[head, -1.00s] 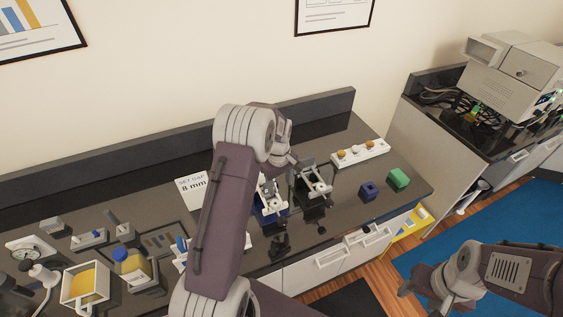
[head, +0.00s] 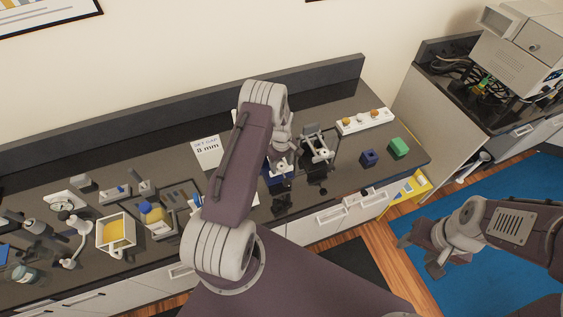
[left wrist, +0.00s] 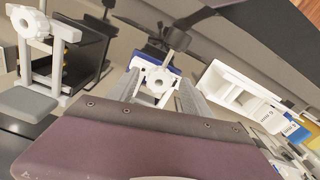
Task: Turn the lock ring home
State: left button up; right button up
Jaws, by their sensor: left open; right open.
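In the left wrist view a white lobed ring (left wrist: 160,84), which looks like the lock ring, sits in a white frame in front of a blue body (left wrist: 143,61). My left gripper's fingers (left wrist: 157,98) are open on either side of it; contact cannot be told. In the head view my left gripper (head: 281,156) is over the blue fixture (head: 277,180), and my own arm hides much of it. A similar white knob (left wrist: 29,20) stands on a second fixture at the left of the wrist view. My right gripper (head: 419,256) is open and empty, off the bench.
A second stand (head: 318,146) is close right of my left gripper. A blue block (head: 369,158), a green block (head: 399,148) and a white strip with knobs (head: 364,121) lie farther right. A tray with yellow contents (head: 117,233) is at left. A card (head: 207,151) reads 8 mm.

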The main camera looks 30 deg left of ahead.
pick_arm(q)
jog(key=shift+d, duration=0.1)
jog(key=shift+w+f, duration=0.1)
jog(key=c, duration=0.4)
jog(key=shift+w+a, duration=0.1)
jog(key=shift+a, duration=0.15)
grip_shut()
